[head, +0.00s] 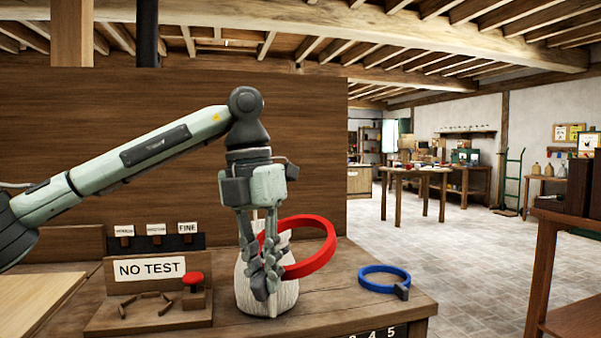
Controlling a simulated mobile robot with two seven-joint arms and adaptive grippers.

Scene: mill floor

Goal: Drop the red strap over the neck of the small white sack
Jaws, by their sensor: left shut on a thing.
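The red strap (330,248) is a stiff ring held tilted in my left gripper (262,284), whose fingers are shut on its left side. The small white sack (283,296) stands upright on the wooden bench, directly behind the gripper in the picture. The fingers and the strap hide much of the sack's upper part, and its neck is mostly covered. The strap's open loop shows mostly to the right of the sack. I cannot tell whether any of the strap is around the neck. My right gripper is not in view.
A blue ring strap (385,278) lies on the bench (345,312) to the right. A board with a "NO TEST" sign (150,269) and a red button (193,279) stands left of the sack. A wooden panel (180,150) rises behind. Open floor lies to the right.

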